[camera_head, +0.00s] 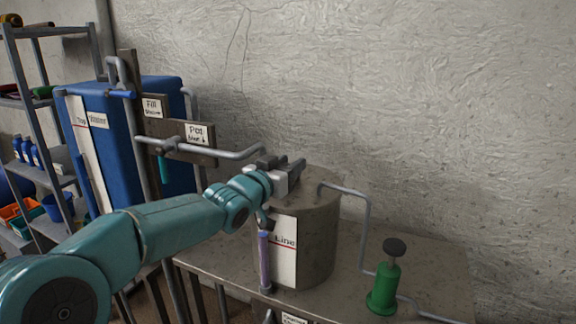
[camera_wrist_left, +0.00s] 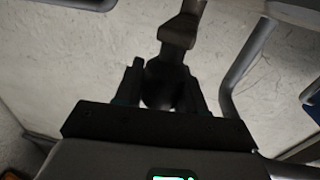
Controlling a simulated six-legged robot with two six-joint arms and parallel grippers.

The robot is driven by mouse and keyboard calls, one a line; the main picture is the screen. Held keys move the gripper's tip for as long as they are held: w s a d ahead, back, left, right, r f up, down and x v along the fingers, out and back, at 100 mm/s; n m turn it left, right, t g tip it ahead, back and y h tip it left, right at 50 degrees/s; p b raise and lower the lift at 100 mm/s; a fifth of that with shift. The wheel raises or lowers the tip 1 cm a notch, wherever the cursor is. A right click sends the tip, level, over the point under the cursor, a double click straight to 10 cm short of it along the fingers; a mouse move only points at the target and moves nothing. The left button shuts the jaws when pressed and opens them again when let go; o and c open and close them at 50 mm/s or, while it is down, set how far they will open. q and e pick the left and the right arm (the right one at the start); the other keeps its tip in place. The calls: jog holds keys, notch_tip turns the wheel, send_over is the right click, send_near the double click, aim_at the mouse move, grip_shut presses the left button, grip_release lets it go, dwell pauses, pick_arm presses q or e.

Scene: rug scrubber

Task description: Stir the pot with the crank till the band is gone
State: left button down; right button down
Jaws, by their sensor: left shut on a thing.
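The pot (camera_head: 318,235) is a grey-brown cylinder on a bench, with a white card (camera_head: 284,255) reading "Line" and a red line across it. A narrow purple tube (camera_head: 265,262) stands upright beside the card. My left gripper (camera_head: 290,166) is over the pot's top. In the left wrist view its dark fingers (camera_wrist_left: 164,82) are shut on a dark rounded knob (camera_wrist_left: 160,90) below a brownish bar, which looks like the crank (camera_wrist_left: 180,32). In the head view the gripper hides most of the crank. I cannot make out a band clearly. My right gripper is not in view.
A grey pipe (camera_head: 366,225) runs from the pot's top down to a green valve (camera_head: 385,285) with a dark knob. A pipe (camera_head: 235,153) by a "Pot" sign passes close behind my gripper. A blue tank (camera_head: 158,110) and shelves stand left. The bench's right part is mostly clear.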

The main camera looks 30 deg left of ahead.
pick_arm(q)
jog(key=c, duration=0.8)
grip_release()
jog(key=shift+w+d, duration=0.1)
jog(key=shift+w, duration=0.05)
jog(key=shift+o, duration=0.2)
jog(key=s+b, duration=0.1)
jog(key=s, duration=1.5)
jog(key=shift+s+a+b, duration=0.2)
jog(key=shift+s+b, duration=0.05)
jog(key=shift+b, duration=0.15)
jog(key=shift+w, duration=0.1)
